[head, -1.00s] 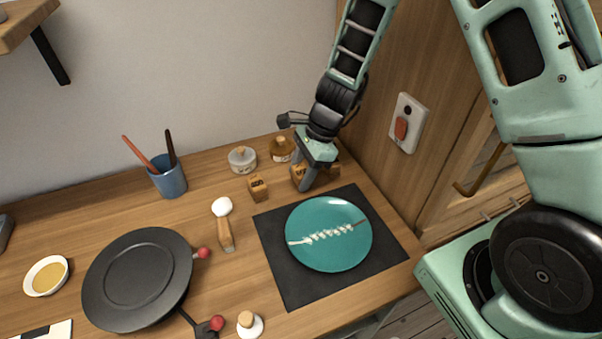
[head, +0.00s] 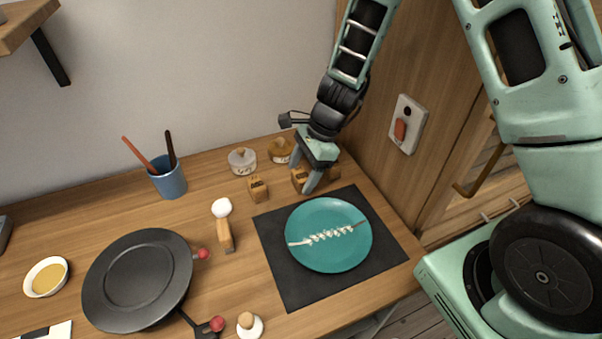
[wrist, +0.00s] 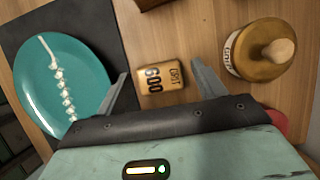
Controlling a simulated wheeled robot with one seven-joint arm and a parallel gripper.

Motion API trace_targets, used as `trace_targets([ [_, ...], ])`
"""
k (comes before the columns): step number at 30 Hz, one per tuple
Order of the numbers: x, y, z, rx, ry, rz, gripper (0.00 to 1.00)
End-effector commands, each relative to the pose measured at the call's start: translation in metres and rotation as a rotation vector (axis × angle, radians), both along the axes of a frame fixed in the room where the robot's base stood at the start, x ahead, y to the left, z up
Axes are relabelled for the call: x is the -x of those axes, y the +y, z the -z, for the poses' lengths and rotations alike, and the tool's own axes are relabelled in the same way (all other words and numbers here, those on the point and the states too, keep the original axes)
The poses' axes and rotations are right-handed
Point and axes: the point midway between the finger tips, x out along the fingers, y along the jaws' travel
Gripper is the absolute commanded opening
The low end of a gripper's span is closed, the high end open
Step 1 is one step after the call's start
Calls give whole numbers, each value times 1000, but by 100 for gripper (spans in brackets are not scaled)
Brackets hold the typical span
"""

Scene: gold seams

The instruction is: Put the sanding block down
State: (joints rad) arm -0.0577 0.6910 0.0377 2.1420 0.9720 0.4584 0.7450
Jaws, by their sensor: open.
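The sanding block (wrist: 162,78), a small tan block marked 600 grit, rests on the wooden worktop. In the wrist view it lies between my two spread fingers, with a gap on each side. In the head view the block (head: 298,179) is partly hidden by my gripper (head: 303,176), behind the dark mat. My gripper also shows in the wrist view (wrist: 158,76); it is open and holds nothing.
A teal plate (head: 345,245) with a pale seam lies on the dark mat (head: 287,284). A gold-lidded jar (head: 281,152) and white jar (head: 242,162) stand behind.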

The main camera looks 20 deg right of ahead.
Motion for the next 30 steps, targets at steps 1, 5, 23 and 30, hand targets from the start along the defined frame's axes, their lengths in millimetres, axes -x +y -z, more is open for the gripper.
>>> trace_targets([
  [1, -1, -3, -10, 1, -5, 1, 69],
  [5, -1, -14, -35, 0, -5, 0, 69],
  [23, 22, -16, -117, 6, -51, -201, 69],
  [30, 146, 62, -163, 71, -312, -1237, 69],
])
